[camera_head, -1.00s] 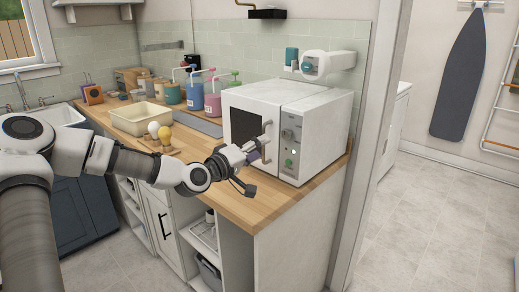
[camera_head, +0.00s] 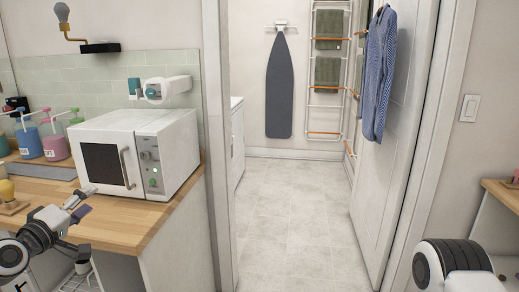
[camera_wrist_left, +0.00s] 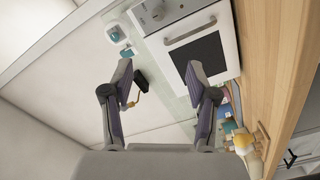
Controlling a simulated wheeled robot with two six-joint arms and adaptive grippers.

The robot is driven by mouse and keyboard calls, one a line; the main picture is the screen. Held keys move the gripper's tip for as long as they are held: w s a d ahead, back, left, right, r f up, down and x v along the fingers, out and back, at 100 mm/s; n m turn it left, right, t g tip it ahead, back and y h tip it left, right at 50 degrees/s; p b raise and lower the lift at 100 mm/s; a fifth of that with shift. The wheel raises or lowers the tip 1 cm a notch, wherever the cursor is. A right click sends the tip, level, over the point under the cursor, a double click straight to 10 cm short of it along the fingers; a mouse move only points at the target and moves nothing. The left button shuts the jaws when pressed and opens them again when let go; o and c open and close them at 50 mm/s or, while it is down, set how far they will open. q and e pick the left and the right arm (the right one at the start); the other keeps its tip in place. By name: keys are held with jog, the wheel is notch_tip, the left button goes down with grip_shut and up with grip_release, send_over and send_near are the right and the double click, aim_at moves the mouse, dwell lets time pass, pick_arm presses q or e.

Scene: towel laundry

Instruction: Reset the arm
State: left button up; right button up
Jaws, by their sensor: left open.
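My left gripper (camera_head: 82,205) is at the lower left of the head view, in front of the wooden counter edge. It is open and empty in the left wrist view (camera_wrist_left: 160,85), with its two fingers spread apart. The white microwave (camera_head: 168,160) stands on the counter with its door shut. It also shows tilted in the left wrist view, where its door (camera_wrist_left: 197,55) is beyond the fingers. The gripper is apart from the microwave handle (camera_head: 127,168).
The wooden counter (camera_head: 125,222) carries several pump bottles at the left. A doorway opens onto clear tiled floor (camera_head: 290,220). A grey ironing board (camera_head: 280,85) and a towel rack (camera_head: 311,100) are beyond. A blue striped shirt (camera_head: 377,75) hangs on the white door (camera_head: 395,165).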

pick_arm(q)
jog(key=s+d+f+m+g, duration=0.25)
jog(key=d+f, duration=0.25)
jog(key=f, duration=0.6)
jog(key=s+d+f+m+g+h, duration=0.1)
jog(key=s+d+f+g, duration=0.3)
jog(key=f, duration=0.6)
jog(key=s+d+f+m+g, duration=0.25)
jog(key=d+f+g, duration=0.2)
jog(key=f, duration=0.65)
jog(key=s+d+f+m+g, duration=0.1)
jog(key=s+d+f+g, duration=0.15)
jog(key=s+f, duration=0.3)
jog(key=s+d+f+g, duration=0.1)
jog(key=s+d+f, duration=0.25)
jog(key=s, duration=0.25)
jog(key=s+f+m+g+y, duration=0.2)
jog(key=s+f+m+g, duration=0.1)
jog(key=s, duration=1.1)
jog(key=shift+s+d+f+m+y, duration=0.15)
jog(key=shift+s+d+m+y, duration=0.15)
jog(key=shift+s+d+m, duration=0.1)
jog(key=shift+g, duration=0.25)
